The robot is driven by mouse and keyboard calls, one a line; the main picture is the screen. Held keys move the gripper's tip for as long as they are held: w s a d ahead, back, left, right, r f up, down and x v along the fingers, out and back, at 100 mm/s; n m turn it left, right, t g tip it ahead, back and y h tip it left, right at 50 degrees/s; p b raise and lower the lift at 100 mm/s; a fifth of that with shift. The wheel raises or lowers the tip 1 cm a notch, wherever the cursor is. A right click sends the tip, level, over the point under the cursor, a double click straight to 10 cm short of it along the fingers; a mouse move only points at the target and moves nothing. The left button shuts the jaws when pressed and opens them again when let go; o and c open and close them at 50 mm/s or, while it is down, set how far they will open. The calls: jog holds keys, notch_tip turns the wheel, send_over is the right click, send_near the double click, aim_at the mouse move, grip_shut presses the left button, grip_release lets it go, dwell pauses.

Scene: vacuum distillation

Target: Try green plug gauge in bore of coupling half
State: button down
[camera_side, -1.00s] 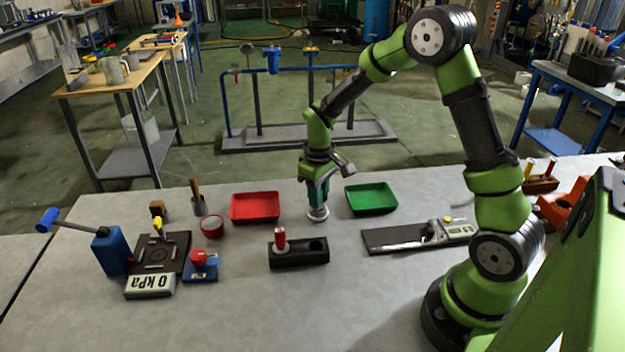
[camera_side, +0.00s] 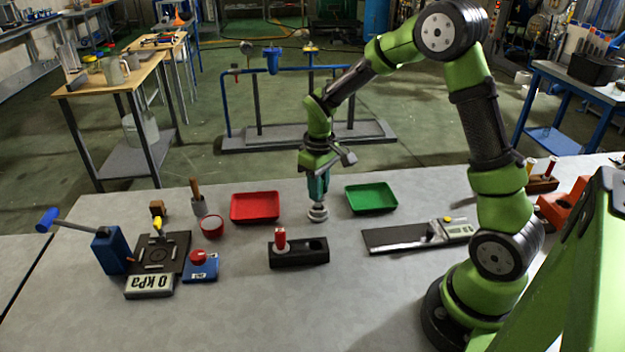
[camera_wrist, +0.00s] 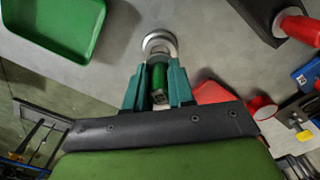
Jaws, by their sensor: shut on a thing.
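My gripper (camera_side: 318,192) is shut on the green plug gauge (camera_wrist: 158,80), held between its two teal fingers in the wrist view. The silvery round coupling half (camera_side: 317,216) stands on the table directly below the gripper; it also shows in the wrist view (camera_wrist: 160,36). The gauge's lower end meets the coupling half's middle in the picture. I cannot tell whether it is in the bore or just above it. The red plug gauge (camera_side: 280,238) stands in the left hole of the black holder (camera_side: 298,258); the right hole is empty.
A red tray (camera_side: 255,208) lies left of the coupling half and a green tray (camera_side: 371,198) right of it; both look empty. A blue hand pump (camera_side: 111,251) and small parts stand at left.

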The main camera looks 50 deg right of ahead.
jog(key=shift+r, duration=1.05)
jog(key=shift+r, duration=0.2)
